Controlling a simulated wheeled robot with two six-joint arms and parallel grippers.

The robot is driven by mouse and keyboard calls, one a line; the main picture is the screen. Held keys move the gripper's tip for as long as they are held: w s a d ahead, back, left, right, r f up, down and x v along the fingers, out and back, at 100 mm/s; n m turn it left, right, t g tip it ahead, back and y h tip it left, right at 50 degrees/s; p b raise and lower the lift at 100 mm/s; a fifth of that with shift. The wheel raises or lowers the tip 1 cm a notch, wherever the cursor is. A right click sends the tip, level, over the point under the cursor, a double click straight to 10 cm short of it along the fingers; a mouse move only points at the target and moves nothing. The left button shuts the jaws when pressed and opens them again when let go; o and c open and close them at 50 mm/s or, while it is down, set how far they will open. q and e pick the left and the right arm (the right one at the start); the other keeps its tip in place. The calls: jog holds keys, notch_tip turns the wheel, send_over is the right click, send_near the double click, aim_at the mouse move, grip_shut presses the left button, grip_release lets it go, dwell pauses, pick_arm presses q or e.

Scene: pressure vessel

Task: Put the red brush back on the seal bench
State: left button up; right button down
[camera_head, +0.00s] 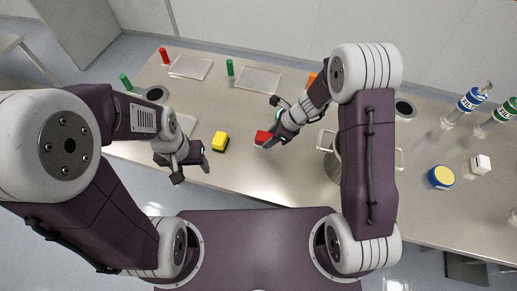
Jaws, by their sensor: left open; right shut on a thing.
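The red brush (262,137) is a small red block at the fingertips of my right gripper (272,132). The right gripper is shut on it, at or just above the front middle of the steel bench (290,180); whether the brush touches the top I cannot tell. The fingers and wrist hide part of it. My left gripper (191,170) is open and empty near the bench's front edge, left of a yellow block with a dark base (220,140).
Two clear trays (191,66) (257,80) lie at the back, near red (164,57), green (230,67) and orange (312,79) cylinders. A pot with handles (328,155) is partly behind my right arm. Bottles (467,105) and a yellow-topped blue tub (441,177) stand right.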

aim_at(258, 144)
jog(key=a+f, duration=0.2)
jog(key=a, duration=0.1)
jog(key=shift+w+a+f, duration=0.15)
jog(key=shift+a+f, duration=0.05)
jog(key=shift+f, duration=0.05)
jog(key=shift+s+a, duration=0.25)
jog(key=shift+s, duration=0.25)
notch_tip(258, 144, down, 4)
jog(key=shift+d+r+b, duration=0.1)
jog(key=shift+r+b, duration=0.05)
jog(key=shift+b, duration=0.55)
jog(key=shift+w+f, duration=0.15)
jog(key=shift+f, duration=0.05)
jog(key=c, duration=0.9)
grip_release()
jog(key=shift+r, duration=0.1)
pick_arm(q)
jog(key=shift+w+f, duration=0.2)
jog(key=shift+f, duration=0.65)
pick_arm(e)
jog(key=shift+o, duration=0.2)
